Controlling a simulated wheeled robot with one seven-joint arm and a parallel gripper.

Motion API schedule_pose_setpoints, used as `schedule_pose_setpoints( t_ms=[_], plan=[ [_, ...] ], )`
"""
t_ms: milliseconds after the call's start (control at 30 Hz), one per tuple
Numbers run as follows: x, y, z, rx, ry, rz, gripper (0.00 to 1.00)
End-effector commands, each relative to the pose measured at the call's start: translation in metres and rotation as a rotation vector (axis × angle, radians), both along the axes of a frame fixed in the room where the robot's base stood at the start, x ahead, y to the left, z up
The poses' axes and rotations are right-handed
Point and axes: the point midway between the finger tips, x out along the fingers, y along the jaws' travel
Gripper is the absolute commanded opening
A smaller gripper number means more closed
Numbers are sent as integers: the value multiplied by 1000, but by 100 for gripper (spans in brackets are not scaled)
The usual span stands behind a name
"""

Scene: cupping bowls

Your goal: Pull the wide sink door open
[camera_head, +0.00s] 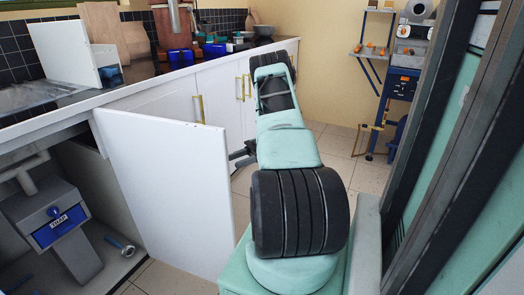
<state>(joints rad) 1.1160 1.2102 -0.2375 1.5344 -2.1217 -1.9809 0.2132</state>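The wide sink door (168,190) is a plain white panel standing swung out from the counter front, well open. Its left edge is by the cabinet and its free right edge is near my arm. No handle shows on the face towards me. My gripper (238,158) is dark and partly hidden behind my mint-green arm. It is just past the door's free edge, on the far side. Whether it touches the door or its fingers are apart does not show. The sink (38,97) is in the counter at left.
The open cabinet holds a grey box with a blue "TRAP" label (60,227), a pipe (22,170) and a small wrench-like tool (120,246). Other white doors with brass handles (198,108) are beyond. A shelf stand (385,85) is at back right. Tiled floor (335,150) lies clear behind my arm.

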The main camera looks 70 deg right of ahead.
Motion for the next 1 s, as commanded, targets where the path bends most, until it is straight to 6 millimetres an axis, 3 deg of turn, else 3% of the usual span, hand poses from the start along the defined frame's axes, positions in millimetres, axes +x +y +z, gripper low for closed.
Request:
schedule_pose_setpoints(
  t_ms=[100, 467, 700, 1000],
  plan=[
    [-17, -26, 0, -1, -3, -5, 37],
    [-54, -86, 0, -3, -5, -6, 37],
    [-63, -102, -1, 1, -2, 2, 37],
    [-66, -107, 0, 0, 0, 1, 37]
  ],
)
